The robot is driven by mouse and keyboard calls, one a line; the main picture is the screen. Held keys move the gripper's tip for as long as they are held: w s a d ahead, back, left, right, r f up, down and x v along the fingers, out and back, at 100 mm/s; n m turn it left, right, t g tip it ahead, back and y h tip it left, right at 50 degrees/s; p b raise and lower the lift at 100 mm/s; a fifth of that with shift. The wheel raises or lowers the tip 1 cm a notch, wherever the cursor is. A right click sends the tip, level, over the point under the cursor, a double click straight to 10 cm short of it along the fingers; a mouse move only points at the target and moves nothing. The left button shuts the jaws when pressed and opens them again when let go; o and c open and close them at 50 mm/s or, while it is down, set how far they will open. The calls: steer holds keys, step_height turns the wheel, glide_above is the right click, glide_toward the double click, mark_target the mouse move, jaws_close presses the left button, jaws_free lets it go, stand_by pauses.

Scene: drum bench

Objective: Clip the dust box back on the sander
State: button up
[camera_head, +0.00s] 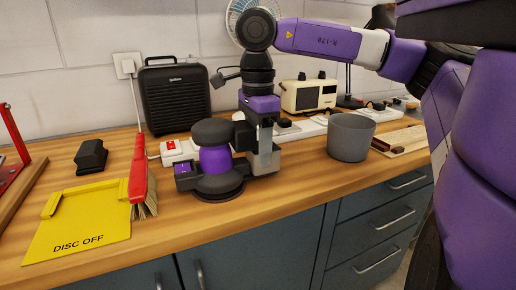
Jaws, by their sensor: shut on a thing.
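The sander (215,160) stands upright on the bench, with a black round top, a purple middle and a dark round base. A purple and black part sticks out at its left. My gripper (264,148) points down at the sander's right side. It is shut on a grey box-shaped piece, which I take to be the dust box (264,162). The box is close beside the sander body. Whether it touches or is clipped on cannot be told, as the join is partly hidden by the gripper and the sander.
A yellow DISC OFF dustpan (80,228), a red-handled brush (140,187) and a black block (91,156) lie at the left. A black case (175,97) and a cream radio (309,96) stand behind. A grey pot (351,137) is at the right. The bench front is clear.

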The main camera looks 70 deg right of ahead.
steer(key=shift+f, duration=0.2)
stand_by(0.7)
steer(key=o, duration=1.3)
step_height(320, 180, up, 8)
steer(key=shift+f+p, duration=0.1)
steer(key=shift+p, duration=0.55)
steer(key=shift+s, duration=0.1)
